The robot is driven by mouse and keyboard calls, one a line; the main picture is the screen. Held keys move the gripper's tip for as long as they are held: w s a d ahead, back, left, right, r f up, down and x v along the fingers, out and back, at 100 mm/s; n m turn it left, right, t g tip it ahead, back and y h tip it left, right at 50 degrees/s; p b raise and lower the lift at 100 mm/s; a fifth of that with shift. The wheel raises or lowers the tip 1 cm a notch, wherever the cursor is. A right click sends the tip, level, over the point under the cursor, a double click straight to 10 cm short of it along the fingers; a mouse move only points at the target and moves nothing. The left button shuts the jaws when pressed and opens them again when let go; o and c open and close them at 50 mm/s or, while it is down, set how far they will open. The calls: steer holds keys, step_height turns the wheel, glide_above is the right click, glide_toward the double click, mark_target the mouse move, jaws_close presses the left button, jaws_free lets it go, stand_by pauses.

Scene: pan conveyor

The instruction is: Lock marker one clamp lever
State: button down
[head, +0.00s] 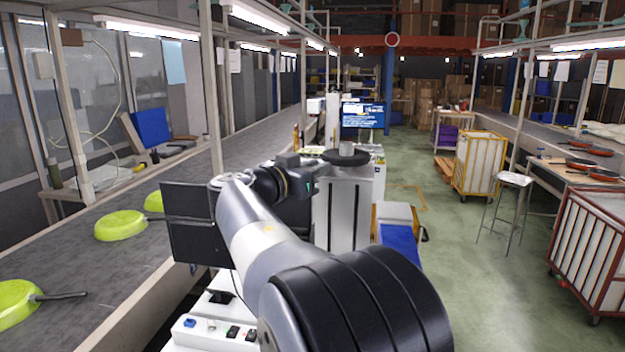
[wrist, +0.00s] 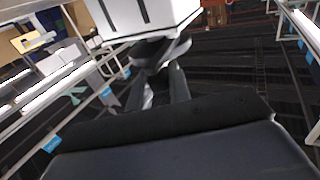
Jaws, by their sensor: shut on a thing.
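My gripper (wrist: 160,62) shows in the wrist view with its dark fingers close together on a dark, rounded piece (wrist: 165,48), which looks like a lever. A white box-shaped body (wrist: 150,15) with dark slots is just beyond the fingertips. In the head view my gripper (head: 312,184) is at the upper left side of a white cabinet-like machine (head: 345,210), possibly marker one. A dark round plate (head: 345,157) with a grey cylinder is on its top. The fingertips are too small in the head view to show the grip, and the lever's angle cannot be told.
A long grey conveyor (head: 110,265) runs along the left, with lime green pans (head: 121,225) on it. A dark panel (head: 190,220) stands beside my arm. A wheeled cage cart (head: 478,165), a stool (head: 513,181) and another cart (head: 590,250) are right; the green floor between is open.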

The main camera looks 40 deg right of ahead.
steer(key=t+b, duration=0.1)
steer(key=n+b, duration=0.1)
steer(key=b, duration=0.1)
steer(key=shift+s+d+f+t, duration=0.2)
steer(key=shift+s+f+t, duration=0.1)
steer(key=shift+t, duration=0.1)
steer(key=shift+r+b, duration=0.15)
steer(key=shift+b, duration=0.2)
steer(key=shift+r+n+t+y, duration=0.1)
steer(key=shift+n+t+y, duration=0.2)
steer(key=c, duration=1.3)
jaws_free()
steer(key=shift+c, duration=0.2)
steer(key=shift+s, duration=0.1)
steer(key=b+v, duration=0.3)
steer(key=v, duration=0.7)
steer(key=shift+a, duration=0.3)
steer(key=shift+s, duration=0.1)
